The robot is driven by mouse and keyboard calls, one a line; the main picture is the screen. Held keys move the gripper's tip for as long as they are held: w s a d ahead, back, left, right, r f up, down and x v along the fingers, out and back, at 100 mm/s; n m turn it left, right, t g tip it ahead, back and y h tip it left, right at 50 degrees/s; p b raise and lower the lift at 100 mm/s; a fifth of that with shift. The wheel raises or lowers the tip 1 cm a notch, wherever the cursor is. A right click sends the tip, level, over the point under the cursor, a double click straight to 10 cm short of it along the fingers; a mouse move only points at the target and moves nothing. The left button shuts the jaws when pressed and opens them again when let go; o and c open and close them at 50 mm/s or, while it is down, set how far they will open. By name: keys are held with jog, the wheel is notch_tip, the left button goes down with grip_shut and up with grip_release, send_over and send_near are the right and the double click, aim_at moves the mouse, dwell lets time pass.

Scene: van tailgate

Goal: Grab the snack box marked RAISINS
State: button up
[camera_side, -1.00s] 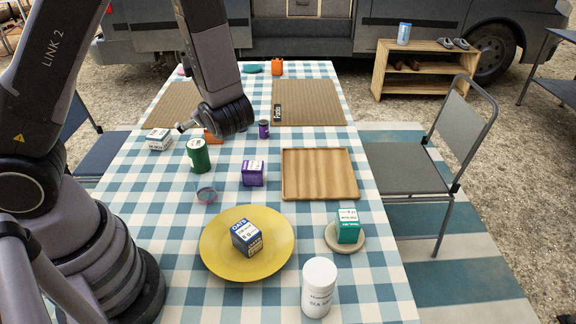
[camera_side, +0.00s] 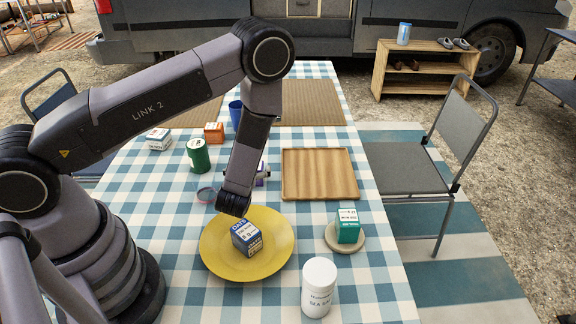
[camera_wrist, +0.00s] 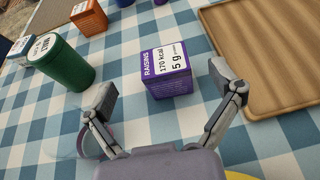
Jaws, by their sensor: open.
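The purple snack box marked RAISINS (camera_wrist: 167,76) stands upright on the checked cloth in the wrist view, with a white label reading 170 kcal and 5 g. In the side view the raisins box (camera_side: 262,168) is mostly hidden behind my arm and gripper. My gripper (camera_wrist: 164,90) is open and empty, its two fingers spread to the left and right in front of the box. The box lies ahead between the finger directions, and neither finger appears to touch it.
A wooden tray (camera_side: 320,152) lies right of the box, and a green canister (camera_side: 198,155) stands left. A teal box (camera_side: 348,226) sits on a coaster, with a white jar (camera_side: 318,288) nearby. Bare cloth surrounds the raisins box.

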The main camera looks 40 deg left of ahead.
jog(key=x, duration=0.6)
jog(key=shift+d+f, duration=0.2)
jog(key=shift+f, duration=0.1)
jog(key=c, duration=1.3)
